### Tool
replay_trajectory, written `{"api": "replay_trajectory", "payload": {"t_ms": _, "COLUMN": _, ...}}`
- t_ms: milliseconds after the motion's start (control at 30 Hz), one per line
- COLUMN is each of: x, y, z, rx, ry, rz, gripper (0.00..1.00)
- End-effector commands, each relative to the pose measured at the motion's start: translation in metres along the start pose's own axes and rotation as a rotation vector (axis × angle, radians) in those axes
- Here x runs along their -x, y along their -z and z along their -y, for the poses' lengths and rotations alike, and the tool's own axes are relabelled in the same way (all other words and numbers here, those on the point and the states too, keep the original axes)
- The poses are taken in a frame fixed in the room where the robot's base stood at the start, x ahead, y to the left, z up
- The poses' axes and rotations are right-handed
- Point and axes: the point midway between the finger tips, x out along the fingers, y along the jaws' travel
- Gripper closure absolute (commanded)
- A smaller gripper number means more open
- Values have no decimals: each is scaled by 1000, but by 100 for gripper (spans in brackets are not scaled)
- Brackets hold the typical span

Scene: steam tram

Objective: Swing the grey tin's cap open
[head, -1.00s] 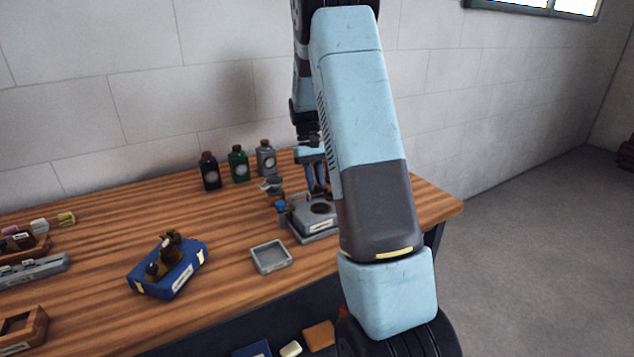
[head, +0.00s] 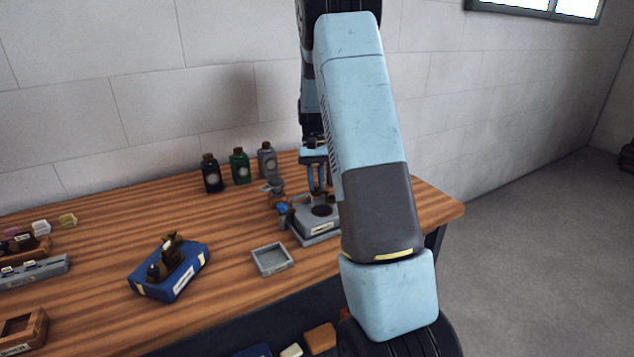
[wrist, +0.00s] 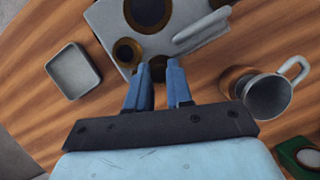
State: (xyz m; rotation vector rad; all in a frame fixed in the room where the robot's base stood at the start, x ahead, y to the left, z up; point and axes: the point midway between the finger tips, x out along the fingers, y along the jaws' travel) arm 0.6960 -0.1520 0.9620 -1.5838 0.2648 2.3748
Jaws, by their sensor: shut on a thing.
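A grey tin (head: 267,162) with a brown cap (head: 266,146) and a pale round label stands upright at the back of the bench, right of two similar tins. Its cap sits on top. My gripper (head: 318,190) is to the right of and in front of this tin, apart from it, fingers pointing down beside a grey block. In the wrist view my gripper (wrist: 158,66) has its blue fingers close together, with something small and dark between the tips; I cannot tell what it is. The grey tin is not seen in the wrist view.
The grey block (head: 300,229) has a dark round opening. A grey cup with a handle (wrist: 268,97) stands close by. A green tin (head: 240,166), a black tin (head: 211,174), an empty grey tray (head: 272,260) and a blue box (head: 166,285) are on the bench.

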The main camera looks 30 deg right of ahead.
Motion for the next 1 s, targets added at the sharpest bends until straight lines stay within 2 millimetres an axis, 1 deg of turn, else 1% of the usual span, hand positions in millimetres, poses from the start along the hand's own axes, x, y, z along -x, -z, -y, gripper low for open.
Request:
{"api": "replay_trajectory", "payload": {"t_ms": 33, "x": 1, "y": 1, "z": 0, "rx": 0, "ry": 0, "rz": -4, "gripper": 78}}
{"api": "replay_trajectory", "payload": {"t_ms": 200, "x": 1, "y": 1, "z": 0, "rx": 0, "ry": 0, "rz": -3, "gripper": 61}}
{"api": "replay_trajectory", "payload": {"t_ms": 300, "x": 1, "y": 0, "z": 0, "rx": 1, "ry": 0, "rz": -3, "gripper": 53}}
{"api": "replay_trajectory", "payload": {"t_ms": 567, "x": 2, "y": 0, "z": 0, "rx": 1, "ry": 0, "rz": -2, "gripper": 53}}
{"api": "replay_trajectory", "payload": {"t_ms": 667, "x": 8, "y": -2, "z": 0, "rx": 1, "ry": 0, "rz": -4, "gripper": 53}}
{"api": "replay_trajectory", "payload": {"t_ms": 767, "x": 20, "y": -7, "z": 0, "rx": 1, "ry": 0, "rz": -4, "gripper": 53}}
{"api": "replay_trajectory", "payload": {"t_ms": 833, "x": 31, "y": -12, "z": 0, "rx": 0, "ry": 0, "rz": -5, "gripper": 53}}
{"api": "replay_trajectory", "payload": {"t_ms": 1000, "x": 44, "y": -40, "z": -2, "rx": 1, "ry": 0, "rz": -5, "gripper": 53}}
